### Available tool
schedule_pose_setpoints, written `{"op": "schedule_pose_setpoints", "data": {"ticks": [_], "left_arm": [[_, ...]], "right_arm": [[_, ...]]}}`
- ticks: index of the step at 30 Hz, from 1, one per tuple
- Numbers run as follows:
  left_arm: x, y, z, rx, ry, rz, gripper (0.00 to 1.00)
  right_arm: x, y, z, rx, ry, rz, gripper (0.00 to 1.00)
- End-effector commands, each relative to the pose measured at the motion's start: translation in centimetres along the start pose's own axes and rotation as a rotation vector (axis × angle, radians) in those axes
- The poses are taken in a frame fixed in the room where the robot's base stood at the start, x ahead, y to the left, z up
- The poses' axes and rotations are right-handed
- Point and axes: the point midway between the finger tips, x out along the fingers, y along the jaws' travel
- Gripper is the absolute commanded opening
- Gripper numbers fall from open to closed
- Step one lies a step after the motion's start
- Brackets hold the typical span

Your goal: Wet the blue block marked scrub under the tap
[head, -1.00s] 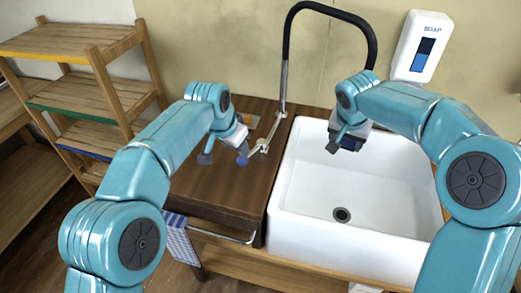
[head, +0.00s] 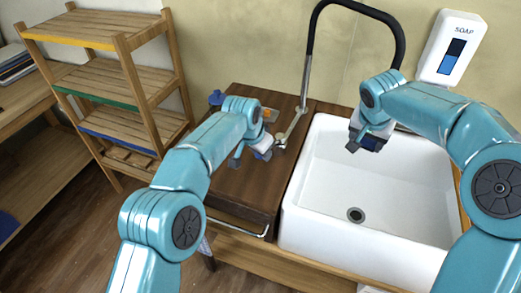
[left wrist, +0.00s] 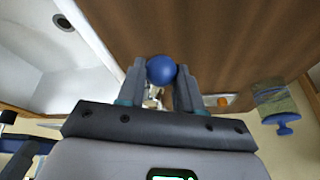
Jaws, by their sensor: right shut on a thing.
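My right gripper (head: 366,143) is shut on a dark blue block (head: 372,144), held above the white sink (head: 330,190). Its scrub marking cannot be read. The tap's black hose (head: 350,8) arches over from the left, and its outlet is hidden behind my right arm. No water shows. My left gripper (head: 250,158) is over the wooden counter at the tap's lever (head: 292,127). In the left wrist view, the fingers of my left gripper (left wrist: 161,75) stand apart on either side of a blue ball knob (left wrist: 161,70). Whether they touch it is unclear.
A soap dispenser (head: 452,48) hangs on the wall at right. The dark wooden counter (head: 240,195) lies left of the sink. A wooden shelf rack (head: 115,85) stands further left.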

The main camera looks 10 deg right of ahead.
Motion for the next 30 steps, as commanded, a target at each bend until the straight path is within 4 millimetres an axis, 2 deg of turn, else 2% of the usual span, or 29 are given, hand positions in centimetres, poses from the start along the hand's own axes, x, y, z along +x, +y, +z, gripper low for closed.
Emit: {"op": "schedule_pose_setpoints", "data": {"ticks": [12,28,29,30], "left_arm": [[0.3,-2.0,-0.2,0.162,0.011,0.066,0.0],[0.1,-2.3,-0.1,0.208,0.016,0.083,0.0],[0.1,-2.3,-0.1,0.208,0.016,0.083,0.41],[0.1,-2.3,-0.1,0.208,0.016,0.083,0.41]], "right_arm": [[0.0,0.0,0.0,0.0,0.0,0.0,0.34],[0.0,0.0,0.0,0.0,0.0,0.0,0.34],[0.0,0.0,0.0,0.0,0.0,0.0,0.34],[0.0,0.0,0.0,0.0,0.0,0.0,0.34]]}}
